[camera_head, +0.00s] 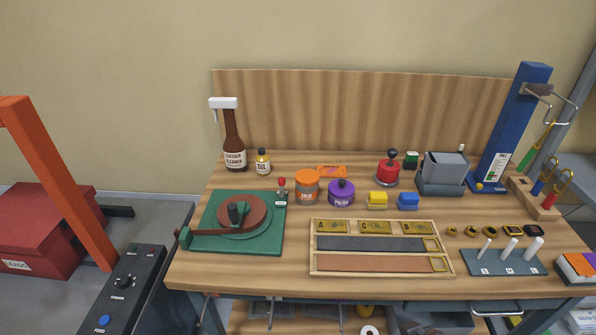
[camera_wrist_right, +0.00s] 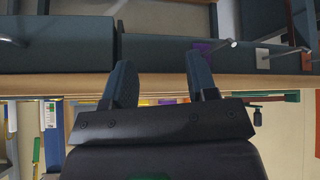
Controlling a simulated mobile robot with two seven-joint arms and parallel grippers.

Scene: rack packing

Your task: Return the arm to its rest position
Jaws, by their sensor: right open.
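My right gripper (camera_wrist_right: 158,64) shows in the right wrist view. Its two dark fingers stand apart with nothing between them. The fingertips overlap a dark blue-grey surface and a light wooden edge (camera_wrist_right: 270,83) in the picture; I cannot tell how far away these are. Neither gripper shows in the head view, and my left gripper is in no frame.
The wooden workbench (camera_head: 300,285) holds a green turntable press (camera_head: 265,240), a compartment tray (camera_head: 313,262), a peg block (camera_head: 505,262), jars, a brown bottle (camera_head: 234,155) and a tall blue post (camera_head: 515,125). A red box (camera_head: 35,230) stands left. Bare wood lies around the tray.

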